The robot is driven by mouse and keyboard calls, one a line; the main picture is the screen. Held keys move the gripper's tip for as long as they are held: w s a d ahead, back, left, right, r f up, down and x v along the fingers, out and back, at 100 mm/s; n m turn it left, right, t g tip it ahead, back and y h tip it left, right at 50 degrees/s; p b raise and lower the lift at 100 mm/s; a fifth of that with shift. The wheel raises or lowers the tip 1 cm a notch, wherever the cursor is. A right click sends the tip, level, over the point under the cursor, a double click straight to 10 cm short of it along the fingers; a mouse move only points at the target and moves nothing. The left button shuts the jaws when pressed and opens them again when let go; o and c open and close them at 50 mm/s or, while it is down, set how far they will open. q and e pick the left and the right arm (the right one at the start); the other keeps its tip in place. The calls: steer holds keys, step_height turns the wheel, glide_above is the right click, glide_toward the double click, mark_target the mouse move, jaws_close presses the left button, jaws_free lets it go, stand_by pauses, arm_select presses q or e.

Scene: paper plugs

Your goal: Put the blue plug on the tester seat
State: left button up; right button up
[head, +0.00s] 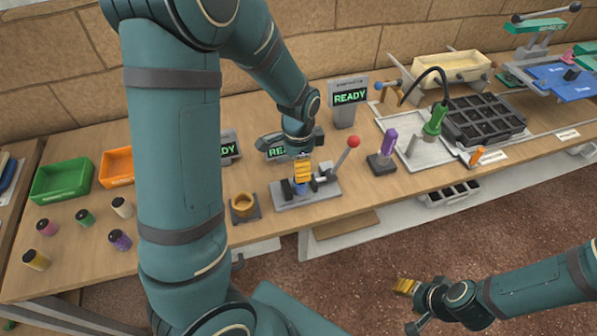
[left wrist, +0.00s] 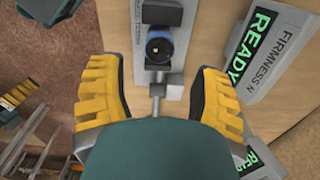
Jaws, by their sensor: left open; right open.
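The blue plug (left wrist: 159,46), with a dark top, stands in the seat of the grey tester (left wrist: 163,12) in the left wrist view. The tester (head: 318,193) with its red-knobbed lever (head: 353,142) shows in the head view, where only a bit of the blue plug (head: 300,187) shows below the fingers. My left gripper (head: 302,171) is right over the tester. In the left wrist view its yellow fingers (left wrist: 160,95) are spread wide, with the plug beyond them, apart from both. My right gripper (head: 405,287) is open and empty, off the table's front side.
Several other plugs (head: 85,217) stand at the left near a green bin (head: 62,180) and an orange bin (head: 117,166). A yellow ring holder (head: 243,206) is left of the tester. READY displays (head: 349,98) stand behind. A purple-handled tool (head: 388,146) stands to the right.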

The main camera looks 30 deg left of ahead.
arm_select(q)
step_height(320, 180, up, 4)
steer(key=shift+f+p, duration=0.1)
steer(key=shift+p, duration=0.2)
steer(key=shift+s+f, duration=0.1)
stand_by(0.4)
